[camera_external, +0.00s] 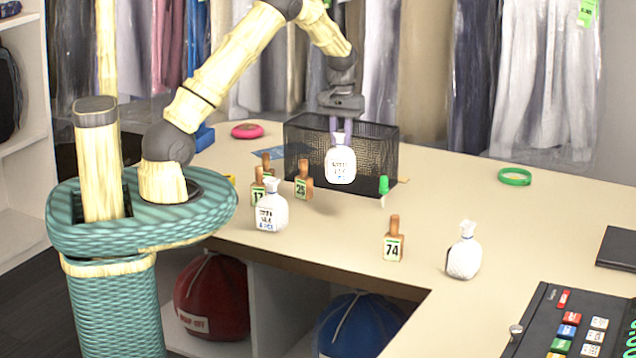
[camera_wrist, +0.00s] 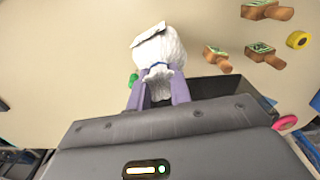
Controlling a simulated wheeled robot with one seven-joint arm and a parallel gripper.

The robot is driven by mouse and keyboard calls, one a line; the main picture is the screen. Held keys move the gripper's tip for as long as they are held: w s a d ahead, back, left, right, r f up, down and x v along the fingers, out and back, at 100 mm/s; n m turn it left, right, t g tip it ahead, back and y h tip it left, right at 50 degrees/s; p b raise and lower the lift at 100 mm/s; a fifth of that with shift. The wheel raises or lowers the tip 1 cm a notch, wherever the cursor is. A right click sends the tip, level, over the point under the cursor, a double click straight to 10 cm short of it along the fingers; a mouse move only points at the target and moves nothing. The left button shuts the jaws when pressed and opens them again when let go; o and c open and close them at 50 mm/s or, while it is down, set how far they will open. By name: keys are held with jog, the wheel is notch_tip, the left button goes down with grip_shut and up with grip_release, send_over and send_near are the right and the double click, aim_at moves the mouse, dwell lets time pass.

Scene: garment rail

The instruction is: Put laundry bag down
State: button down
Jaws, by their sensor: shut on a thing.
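A small white laundry bag (camera_external: 341,166) with a printed label and a tied neck hangs upright below my gripper (camera_external: 341,134). The purple fingers are shut on its neck. The bag shows in front of the black mesh basket (camera_external: 301,150); its exact height above the counter is hard to tell. In the wrist view the bag (camera_wrist: 158,48) sits between the fingertips (camera_wrist: 158,88), its neck partly hidden by them. Two similar white bags stand on the counter (camera_external: 460,190), one labelled bag (camera_external: 271,210) at left and one bag (camera_external: 464,256) at right.
Wooden number tags stand nearby: tag 74 (camera_external: 393,244), tag 25 (camera_external: 304,184) and others at left. A green clip (camera_external: 384,186) stands right of the held bag. A green ring (camera_external: 514,177) and a black keypad panel (camera_external: 570,325) lie at right. The right middle counter is mostly clear.

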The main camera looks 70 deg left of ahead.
aim_at(341, 152)
notch_tip(341, 152, down, 6)
jog(key=shift+f+p, duration=0.1)
jog(key=shift+p, duration=1.05)
notch_tip(341, 152, down, 4)
jog(key=shift+r+p, duration=0.25)
jog(key=shift+p, duration=0.55)
jog(key=shift+s+f, duration=0.1)
jog(key=shift+f, duration=0.1)
jog(key=c, duration=1.3)
grip_release()
